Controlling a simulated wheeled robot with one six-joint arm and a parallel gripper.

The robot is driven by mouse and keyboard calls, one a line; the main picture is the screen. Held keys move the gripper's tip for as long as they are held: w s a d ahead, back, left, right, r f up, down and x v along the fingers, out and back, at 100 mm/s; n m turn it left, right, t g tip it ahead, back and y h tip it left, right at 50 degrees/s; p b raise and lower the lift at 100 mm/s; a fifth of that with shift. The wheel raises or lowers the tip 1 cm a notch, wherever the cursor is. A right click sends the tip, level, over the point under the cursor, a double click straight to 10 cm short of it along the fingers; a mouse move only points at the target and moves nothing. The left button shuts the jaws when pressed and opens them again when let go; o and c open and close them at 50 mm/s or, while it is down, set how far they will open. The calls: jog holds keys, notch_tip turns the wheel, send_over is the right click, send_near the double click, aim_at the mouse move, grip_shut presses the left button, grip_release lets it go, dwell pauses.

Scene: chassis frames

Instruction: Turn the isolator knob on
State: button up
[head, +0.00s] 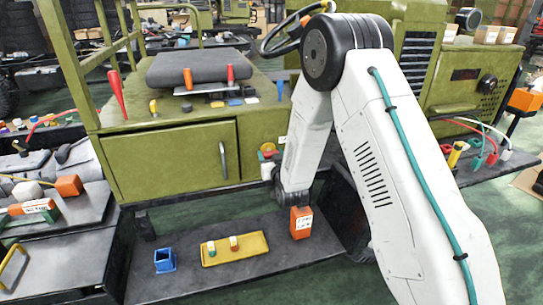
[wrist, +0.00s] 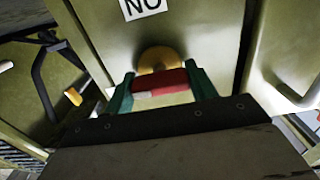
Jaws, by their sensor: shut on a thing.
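The isolator knob (wrist: 168,82) is a red bar with a pale mark near its left end, in front of a round yellow disc (wrist: 158,57) on the olive panel. In the wrist view the bar lies nearly level, its right end slightly higher. My gripper (wrist: 162,86) is shut on the bar, one green finger at each end. In the head view the knob (head: 267,148) shows small, red and yellow, on the right of the olive cabinet. A white label (wrist: 143,8), cut by the top edge, shows letters that look like "NO" in the wrist view.
A cabinet door with a grey handle (head: 223,160) is left of the knob. A shelf below holds a yellow tray (head: 252,243), a blue box (head: 165,260) and an orange block (head: 301,222). Tools stand on the cabinet top.

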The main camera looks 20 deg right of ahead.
jog(key=shift+m, duration=0.4)
jog(key=m, duration=0.3)
jog(key=shift+m, duration=0.3)
jog(key=m, duration=0.4)
jog(key=shift+m, duration=0.3)
jog(key=m, duration=0.4)
jog(key=shift+m, duration=2.5)
jog(key=o, duration=1)
